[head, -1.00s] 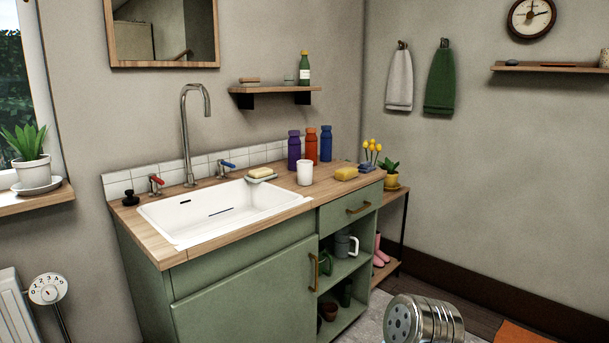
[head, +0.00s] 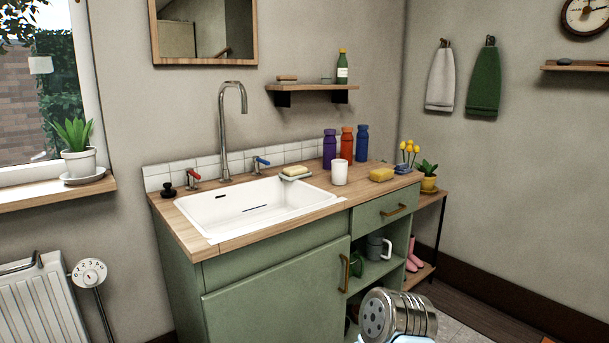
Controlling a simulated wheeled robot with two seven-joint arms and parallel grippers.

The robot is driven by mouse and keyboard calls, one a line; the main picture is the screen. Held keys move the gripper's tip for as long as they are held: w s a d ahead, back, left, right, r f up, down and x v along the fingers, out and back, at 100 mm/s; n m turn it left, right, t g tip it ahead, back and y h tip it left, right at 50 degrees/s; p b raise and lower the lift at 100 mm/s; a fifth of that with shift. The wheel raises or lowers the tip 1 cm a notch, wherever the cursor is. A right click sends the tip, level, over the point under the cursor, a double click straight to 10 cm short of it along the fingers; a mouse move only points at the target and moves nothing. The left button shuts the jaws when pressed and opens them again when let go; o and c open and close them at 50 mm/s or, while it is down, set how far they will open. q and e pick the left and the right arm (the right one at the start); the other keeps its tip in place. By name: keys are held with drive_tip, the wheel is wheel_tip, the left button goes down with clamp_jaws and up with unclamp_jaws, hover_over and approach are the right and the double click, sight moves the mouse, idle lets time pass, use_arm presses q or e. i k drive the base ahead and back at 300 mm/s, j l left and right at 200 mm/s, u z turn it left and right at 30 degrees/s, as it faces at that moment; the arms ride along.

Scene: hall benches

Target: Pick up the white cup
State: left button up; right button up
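The white cup (head: 340,173) stands upright on the wooden counter (head: 228,239), just right of the white sink (head: 258,208). It is plain, with no handle showing. It stands in front of the purple bottle (head: 329,150) and the orange bottle (head: 347,145), with a yellow sponge (head: 381,174) to its right. Nothing is touching the cup from the front.
A soap dish (head: 295,177) lies at the sink's back right edge, left of the cup. The tall faucet (head: 222,130) rises behind the sink. A green cabinet (head: 275,295) is below.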

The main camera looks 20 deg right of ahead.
sight(340, 166)
drive_tip(key=l+u, duration=0.45)
drive_tip(key=l, duration=0.2)
drive_tip(key=l+u, duration=0.45)
drive_tip(key=l, duration=0.25)
